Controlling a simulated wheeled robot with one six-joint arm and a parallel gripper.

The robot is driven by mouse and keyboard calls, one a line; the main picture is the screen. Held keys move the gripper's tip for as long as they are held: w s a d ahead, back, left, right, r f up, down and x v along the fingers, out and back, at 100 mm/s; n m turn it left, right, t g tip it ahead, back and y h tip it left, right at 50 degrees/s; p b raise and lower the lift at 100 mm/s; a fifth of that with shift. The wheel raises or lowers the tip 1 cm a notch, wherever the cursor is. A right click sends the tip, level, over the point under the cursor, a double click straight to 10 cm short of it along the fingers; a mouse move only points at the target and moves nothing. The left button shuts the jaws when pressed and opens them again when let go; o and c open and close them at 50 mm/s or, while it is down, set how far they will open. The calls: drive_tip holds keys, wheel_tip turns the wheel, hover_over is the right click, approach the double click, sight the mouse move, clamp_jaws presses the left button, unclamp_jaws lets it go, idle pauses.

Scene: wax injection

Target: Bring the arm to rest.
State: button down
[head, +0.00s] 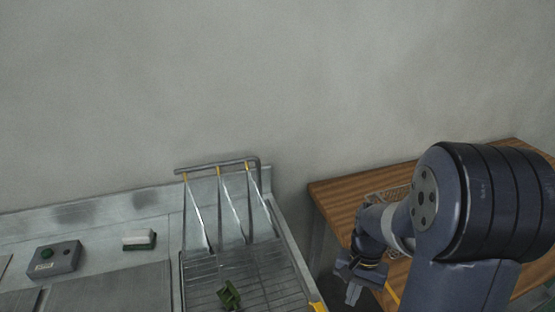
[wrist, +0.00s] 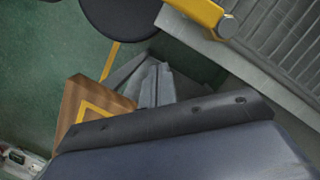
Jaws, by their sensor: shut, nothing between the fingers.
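My arm stands at the right of the head view, bent, with my gripper (head: 352,285) hanging low in front of the wooden table. In the wrist view my gripper (wrist: 155,85) shows with its fingers together and nothing between them. It is over the floor beside the metal rack, apart from the table and the rack.
A steel counter (head: 90,215) at left holds a grey box with a green button (head: 55,262) and a brush (head: 139,240). A wire rack (head: 200,268) carries a green piece (head: 229,294). A wooden table (head: 340,194) with a wire basket (head: 388,196) is at right.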

drive_tip(key=shift+w+n, duration=0.45)
drive_tip(key=shift+n, duration=0.25)
drive_tip(key=shift+s, duration=0.1)
